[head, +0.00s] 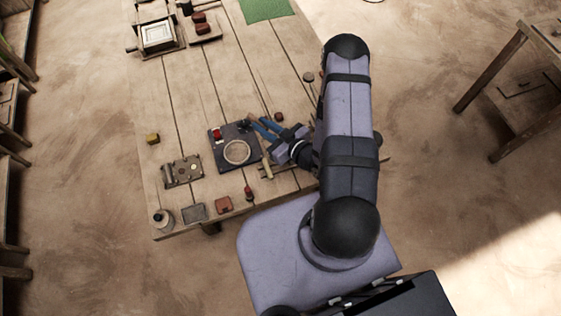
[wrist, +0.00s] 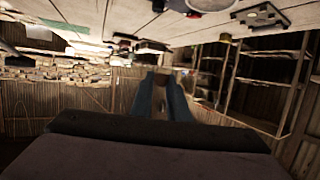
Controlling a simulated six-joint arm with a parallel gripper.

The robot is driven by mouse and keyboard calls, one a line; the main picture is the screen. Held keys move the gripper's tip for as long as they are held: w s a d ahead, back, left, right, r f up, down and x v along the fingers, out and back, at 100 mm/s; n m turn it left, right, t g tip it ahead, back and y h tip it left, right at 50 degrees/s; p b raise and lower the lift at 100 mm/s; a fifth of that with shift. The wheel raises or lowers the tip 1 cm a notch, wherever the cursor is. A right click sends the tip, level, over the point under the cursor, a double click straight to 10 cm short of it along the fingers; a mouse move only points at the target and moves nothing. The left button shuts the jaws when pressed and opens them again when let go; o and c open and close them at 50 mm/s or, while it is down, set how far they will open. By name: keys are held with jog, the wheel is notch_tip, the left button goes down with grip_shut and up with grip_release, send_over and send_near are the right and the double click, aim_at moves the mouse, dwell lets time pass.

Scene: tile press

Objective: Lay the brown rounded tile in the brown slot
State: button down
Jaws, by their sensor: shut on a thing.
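My gripper (head: 257,124) has blue fingers. It reaches left over the far right edge of the dark press board and looks low over the table. In the wrist view the fingers (wrist: 160,88) are close together, with a small brownish thing (wrist: 161,106) between them. It is mostly hidden, and I take it to be the brown rounded tile; its shape does not show. A grey-brown block with several recesses (head: 182,171) lies left of the dark board (head: 223,164). I cannot tell which recess is the brown slot.
A round pale disc (head: 237,152) and a red piece (head: 217,134) are on the board. A yellow block (head: 152,138) lies to the left, a reddish block (head: 278,117) beyond my gripper. A reddish tile (head: 223,204) and a grey tray (head: 194,212) are near the front edge. The table's middle is clear.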

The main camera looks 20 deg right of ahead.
notch_tip(320, 180, down, 4)
jog(key=s+d+m+h+p, duration=0.1)
jog(key=s+m+h, duration=0.2)
jog(key=m+t+h+p, duration=0.1)
jog(key=m+h+p, duration=0.1)
jog(key=h, duration=0.1)
send_over(283, 173)
jog(key=shift+f, duration=2.1)
notch_tip(283, 173, down, 6)
jog(key=b, duration=0.5)
jog(key=shift+r+b, duration=0.25)
jog(key=shift+b, duration=0.05)
jog(key=shift+f, duration=0.2)
jog(key=shift+f+p, duration=0.45)
jog(key=shift+f, duration=1.4)
jog(key=shift+f, duration=0.1)
